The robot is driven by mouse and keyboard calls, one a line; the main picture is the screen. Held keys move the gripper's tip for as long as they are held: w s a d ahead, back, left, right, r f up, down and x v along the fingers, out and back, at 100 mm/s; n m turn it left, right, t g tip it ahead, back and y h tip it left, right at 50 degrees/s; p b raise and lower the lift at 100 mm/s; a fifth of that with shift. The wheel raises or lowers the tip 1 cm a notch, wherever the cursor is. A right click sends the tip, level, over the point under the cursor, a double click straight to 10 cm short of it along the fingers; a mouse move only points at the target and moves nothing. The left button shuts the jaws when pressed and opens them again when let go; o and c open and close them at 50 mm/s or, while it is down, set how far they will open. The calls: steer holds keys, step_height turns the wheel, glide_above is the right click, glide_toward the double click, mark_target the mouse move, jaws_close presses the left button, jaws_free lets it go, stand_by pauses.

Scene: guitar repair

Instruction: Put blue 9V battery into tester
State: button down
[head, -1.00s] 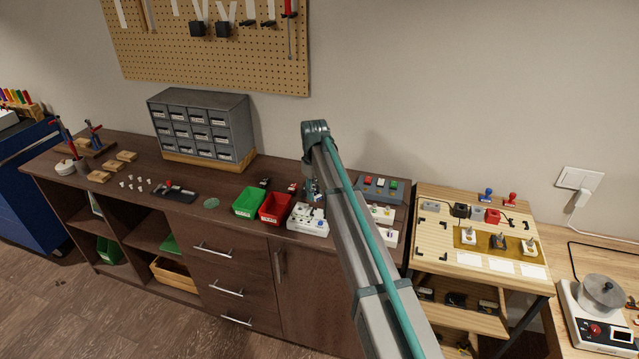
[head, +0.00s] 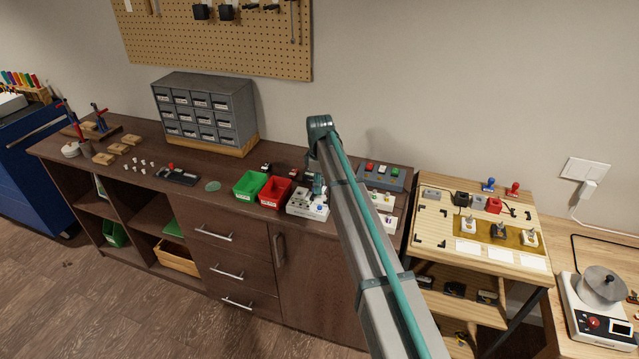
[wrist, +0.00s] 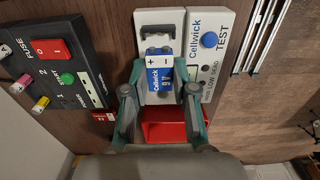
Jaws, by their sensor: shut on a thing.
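The blue 9V battery (wrist: 159,73), with a white band marked plus and minus, is between the fingers of my gripper (wrist: 159,92) in the wrist view. My gripper is shut on it. The white Cellwick tester (wrist: 209,50), with a blue TEST button, lies beyond and to the right, and its bay section (wrist: 158,18) is directly ahead of the battery. The battery overlaps the near part of the bay in the picture; I cannot tell whether they touch. In the head view my gripper (head: 318,186) is over the white units on the bench, and the battery cannot be made out.
In the wrist view a black fuse box (wrist: 60,60) with a red switch stands left, and a red surface (wrist: 175,128) shows below my gripper. In the head view red (head: 274,193) and green (head: 249,184) bins stand left of my gripper, and a grey button box (head: 381,177) right.

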steer(key=shift+f, duration=0.6)
steer(key=shift+f, duration=1.05)
stand_by(1.1)
steer(key=c, duration=0.8)
jaws_free()
steer(key=shift+c, duration=0.2)
steer(key=o, duration=0.4)
steer(key=shift+r, duration=0.15)
